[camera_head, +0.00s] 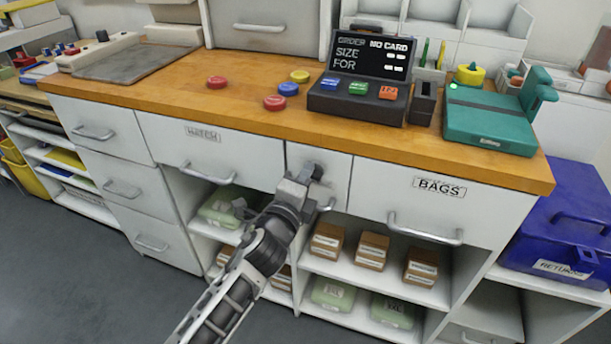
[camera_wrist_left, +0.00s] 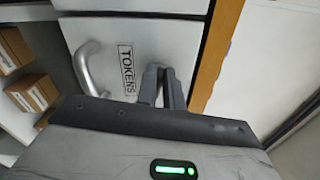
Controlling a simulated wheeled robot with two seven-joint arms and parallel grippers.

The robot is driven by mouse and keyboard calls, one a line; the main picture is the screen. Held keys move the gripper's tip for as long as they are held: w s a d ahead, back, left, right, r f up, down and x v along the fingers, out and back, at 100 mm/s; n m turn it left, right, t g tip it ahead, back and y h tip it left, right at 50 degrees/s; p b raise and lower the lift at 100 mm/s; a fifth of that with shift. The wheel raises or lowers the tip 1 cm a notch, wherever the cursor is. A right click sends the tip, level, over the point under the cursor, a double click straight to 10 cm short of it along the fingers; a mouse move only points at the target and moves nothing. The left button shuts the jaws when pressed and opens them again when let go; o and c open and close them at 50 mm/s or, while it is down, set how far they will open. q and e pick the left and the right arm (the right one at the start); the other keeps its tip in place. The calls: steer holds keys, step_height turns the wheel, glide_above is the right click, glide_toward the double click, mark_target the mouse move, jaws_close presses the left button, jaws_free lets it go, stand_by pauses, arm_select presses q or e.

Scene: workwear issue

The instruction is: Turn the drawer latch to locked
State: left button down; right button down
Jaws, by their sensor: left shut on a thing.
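The small drawer (camera_head: 338,178) sits in the middle of the counter front. In the left wrist view the drawer (camera_wrist_left: 112,28) carries a TOKENS label (camera_wrist_left: 127,70) and a bar handle (camera_wrist_left: 84,68). My left gripper (camera_head: 309,174) is at the upper part of this drawer front, its fingers (camera_wrist_left: 161,86) close together and shut on the drawer latch. The latch is mostly hidden by the fingers, and I cannot tell which way it is turned. The drawer looks closed. My right gripper is not in view.
The BAGS drawer (camera_head: 433,198) with its handle (camera_head: 424,231) is to the right, another drawer (camera_head: 220,148) to the left. Open shelves below hold brown boxes (camera_head: 372,250) and green packs (camera_head: 332,293). On the wooden counter (camera_head: 230,105) stand an order display (camera_head: 360,75) and several coloured discs.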

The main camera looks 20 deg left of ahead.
arm_select(q)
steer(key=shift+f+n, duration=0.1)
steer(key=shift+n, duration=1)
steer(key=c, duration=1.5)
jaws_free()
steer(key=s, duration=1)
steer(key=s+b, duration=0.1)
steer(key=s, duration=0.5)
steer(key=shift+a, duration=0.3)
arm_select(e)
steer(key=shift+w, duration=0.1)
